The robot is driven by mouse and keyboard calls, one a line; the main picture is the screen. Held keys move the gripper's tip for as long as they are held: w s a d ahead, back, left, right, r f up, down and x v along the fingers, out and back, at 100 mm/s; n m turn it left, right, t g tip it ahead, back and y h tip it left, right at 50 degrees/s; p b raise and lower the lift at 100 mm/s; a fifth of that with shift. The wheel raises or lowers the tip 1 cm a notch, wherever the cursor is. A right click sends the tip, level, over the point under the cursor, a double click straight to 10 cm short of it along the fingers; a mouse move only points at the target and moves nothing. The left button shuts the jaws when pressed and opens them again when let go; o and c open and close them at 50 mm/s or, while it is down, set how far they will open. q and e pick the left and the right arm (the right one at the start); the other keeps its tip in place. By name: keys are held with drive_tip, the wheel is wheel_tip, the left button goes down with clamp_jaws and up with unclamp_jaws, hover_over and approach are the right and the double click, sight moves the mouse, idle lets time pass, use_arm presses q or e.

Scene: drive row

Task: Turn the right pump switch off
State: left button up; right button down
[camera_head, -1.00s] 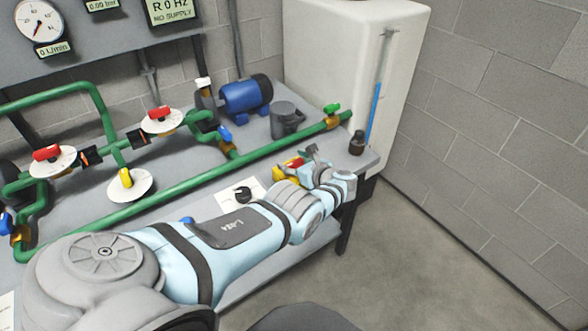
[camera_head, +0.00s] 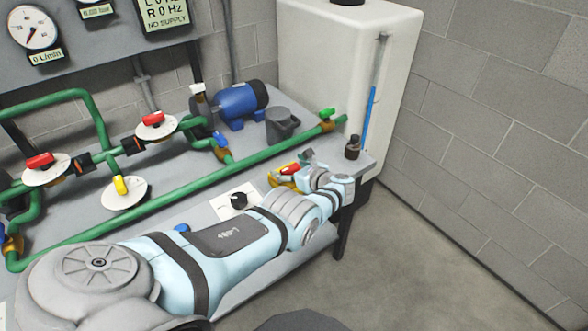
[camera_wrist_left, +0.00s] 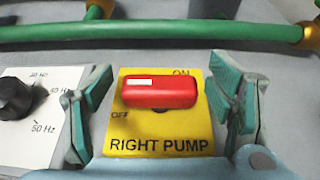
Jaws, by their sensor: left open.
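The right pump switch is a red bar handle (camera_wrist_left: 160,93) on a yellow plate (camera_wrist_left: 160,130) marked ON, OFF and RIGHT PUMP. In the left wrist view the handle lies level across the plate, with a white mark near its left end. The switch also shows in the head view (camera_head: 290,169), partly hidden by my gripper. My left gripper (camera_wrist_left: 162,107) is open, with one teal finger on each side of the handle and a gap on both sides. Contact with the plate cannot be told. My right gripper is not in view.
A black frequency knob (camera_wrist_left: 15,98) on a white plate sits left of the switch. A green pipe (camera_head: 150,208) runs behind it. A blue pump motor (camera_head: 242,100) and a white tank (camera_head: 330,70) stand farther back. Open floor (camera_head: 440,250) lies to the right.

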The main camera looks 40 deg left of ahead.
use_arm(q)
drive_tip(key=shift+d+r, duration=0.15)
drive_tip(key=shift+d, duration=0.3)
drive_tip(key=v, duration=1.1)
drive_tip(key=shift+s, duration=0.1)
